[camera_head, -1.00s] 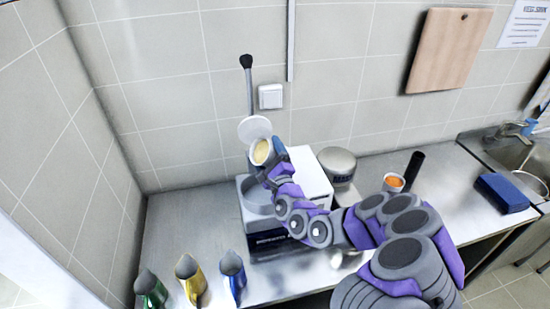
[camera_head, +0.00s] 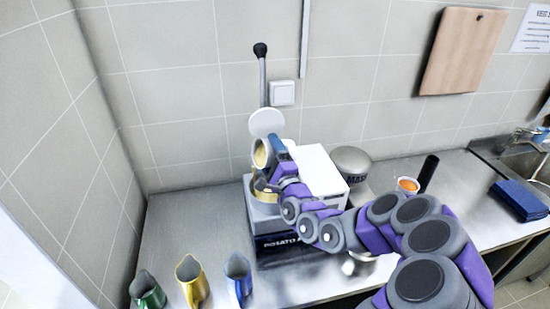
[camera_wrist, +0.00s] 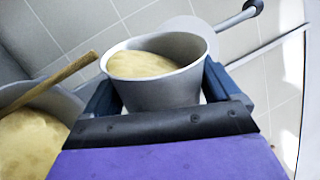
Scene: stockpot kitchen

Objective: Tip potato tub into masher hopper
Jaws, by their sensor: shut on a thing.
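My gripper (camera_head: 276,165) is shut on the potato tub (camera_head: 262,153), a grey tub with pale yellow potato in it. I hold the tub above the masher hopper (camera_head: 263,208), tilted with its mouth toward the left. In the wrist view the tub (camera_wrist: 165,95) sits between my two dark blue fingers (camera_wrist: 160,92), with yellow potato still inside. Yellow stuff also shows at the hopper below the tub. At the left of the wrist view is a grey vessel (camera_wrist: 68,104) with yellow contents and a wooden stick across it; I cannot tell if it is the hopper.
The masher's long lever (camera_head: 262,75) and round white disc (camera_head: 266,122) stand behind the tub. A round-lidded pot (camera_head: 352,162), an orange-filled cup (camera_head: 408,185) and a black cylinder (camera_head: 428,172) stand to the right. Green, yellow (camera_head: 192,280) and blue jugs stand front left.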

